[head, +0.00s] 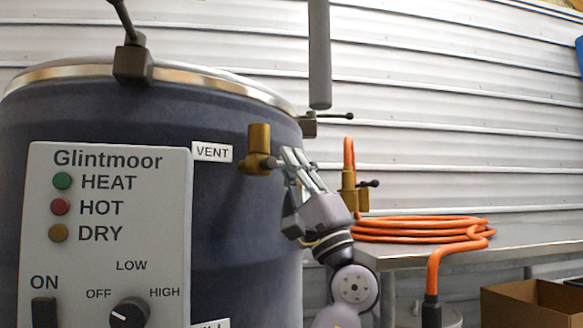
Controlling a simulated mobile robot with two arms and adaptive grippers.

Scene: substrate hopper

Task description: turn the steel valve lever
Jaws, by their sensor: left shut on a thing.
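A brass vent valve (259,140) sticks out of the side of the dark blue drum, beside the VENT label (212,152). The steel valve lever shows only in part at the valve's right side, behind the fingers. My left gripper (291,160) reaches up from the lower right and is shut on the lever, with its fingers close against the brass body. The fingers hide most of the lever, so its exact angle cannot be told. My right gripper is out of view.
The drum (240,240) carries a grey control panel (108,230). A grey vertical bar (319,60) hangs above my left gripper. To the right, a second brass fitting (348,192) and a coiled orange hose (420,229) are at a metal table (520,240). A cardboard box (530,305) is lower right.

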